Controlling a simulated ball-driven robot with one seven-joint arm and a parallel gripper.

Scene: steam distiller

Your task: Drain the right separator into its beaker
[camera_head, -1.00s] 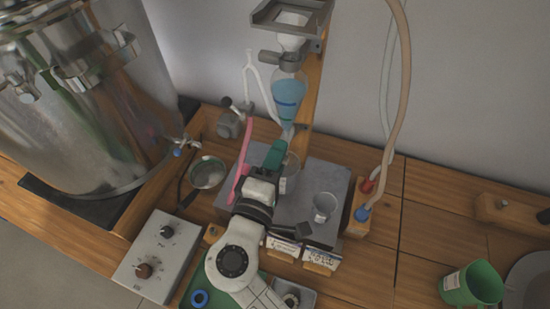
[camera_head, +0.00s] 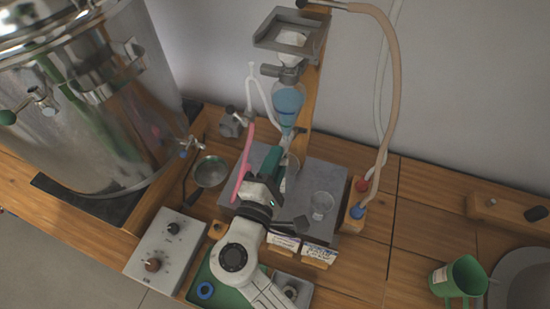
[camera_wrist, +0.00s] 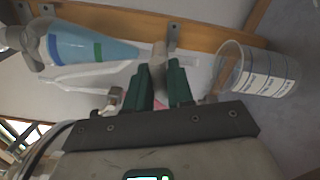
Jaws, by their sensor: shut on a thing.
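The separator (camera_head: 288,100) is a glass funnel of blue liquid, hung on a wooden stand; it also shows in the wrist view (camera_wrist: 92,45) with a green and a blue band. Only one separator is in view. My gripper (camera_head: 272,158) is just below it. In the wrist view my green fingers (camera_wrist: 162,80) are shut on a small pale part at the separator's lower end, seemingly its tap, mostly hidden. A clear marked beaker (camera_wrist: 262,70) lies beyond the stem in the wrist view; in the head view it is partly behind my gripper. I cannot tell whether liquid is in it.
A second clear beaker (camera_head: 321,205) stands on the grey plate (camera_head: 325,174). A pink tube (camera_head: 244,165) runs close left of my gripper. A large metal still (camera_head: 85,110), a control box (camera_head: 165,247) and a green mug (camera_head: 459,279) stand around.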

